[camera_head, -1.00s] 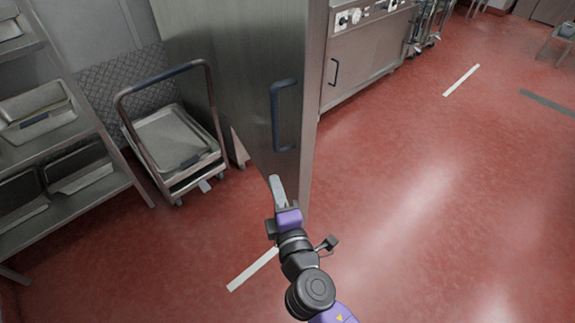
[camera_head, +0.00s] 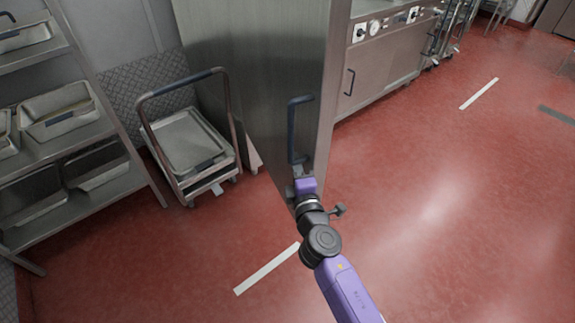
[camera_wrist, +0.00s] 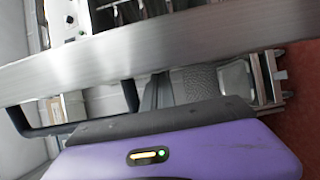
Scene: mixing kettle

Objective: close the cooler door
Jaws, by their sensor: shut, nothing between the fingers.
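The cooler door (camera_head: 255,75) is a tall brushed-steel panel standing upright and jutting into the room in the head view. A dark vertical bar handle (camera_head: 291,130) is on its face near the free edge. In the wrist view the door's steel edge (camera_wrist: 200,45) crosses the picture, with the dark handle (camera_wrist: 45,131) at the left. My gripper (camera_head: 301,167) is shut and empty, at the lower end of the handle and close against the door's face. I cannot tell whether it touches.
A trolley (camera_head: 195,145) with a dark push bar stands left of the door. A steel rack (camera_head: 45,155) with pans is farther left. A steel counter with dials (camera_head: 385,60) stands behind the door. The red floor (camera_head: 460,220) at right is clear.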

